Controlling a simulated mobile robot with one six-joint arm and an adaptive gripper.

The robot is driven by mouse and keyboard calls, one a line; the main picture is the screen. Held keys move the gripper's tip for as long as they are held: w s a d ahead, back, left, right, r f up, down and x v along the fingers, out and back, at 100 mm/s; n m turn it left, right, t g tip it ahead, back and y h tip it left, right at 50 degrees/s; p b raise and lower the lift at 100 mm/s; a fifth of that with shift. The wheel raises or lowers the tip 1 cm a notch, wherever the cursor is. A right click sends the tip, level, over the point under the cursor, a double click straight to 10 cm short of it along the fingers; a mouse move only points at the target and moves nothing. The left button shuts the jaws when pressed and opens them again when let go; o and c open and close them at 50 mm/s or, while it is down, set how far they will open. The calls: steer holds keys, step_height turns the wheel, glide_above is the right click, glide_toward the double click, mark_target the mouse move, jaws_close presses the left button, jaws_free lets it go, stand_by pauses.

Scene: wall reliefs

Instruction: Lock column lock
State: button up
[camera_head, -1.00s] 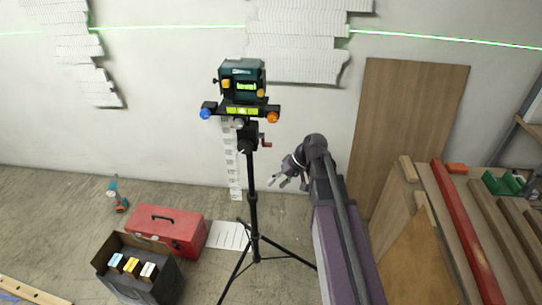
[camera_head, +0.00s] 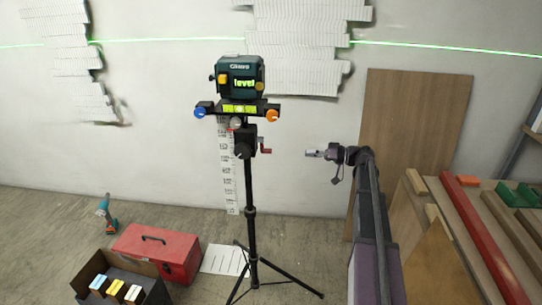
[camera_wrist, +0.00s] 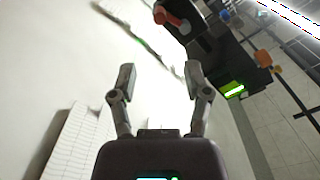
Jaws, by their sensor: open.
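A black tripod (camera_head: 250,190) stands upright before the wall with a laser level (camera_head: 240,78) on its head. Its display reads "level". A red-handled crank (camera_head: 265,149) sticks out from the right of the column, below the orange knob (camera_head: 272,115). A grey round knob (camera_head: 236,123) sits under the platform. I cannot tell which part is the column lock. My gripper (camera_head: 314,154) is open and empty, right of the crank and apart from it. In the wrist view, the jaws (camera_wrist: 160,76) are spread and the red crank handle (camera_wrist: 170,18) lies beyond them at the top.
A red toolbox (camera_head: 182,257), an open dark box (camera_head: 90,265) and a drill (camera_head: 106,212) are on the floor at left. A wood panel (camera_head: 415,120) leans on the wall, and boards (camera_head: 480,240) lie at right. Tripod legs spread low. The space between gripper and crank is clear.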

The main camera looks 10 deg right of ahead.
mark_target(270, 151)
steer(key=shift+a, duration=0.15)
steer(key=x, duration=1.3)
steer(key=shift+w+a, duration=0.15)
steer(key=shift+a, duration=0.15)
jaws_close()
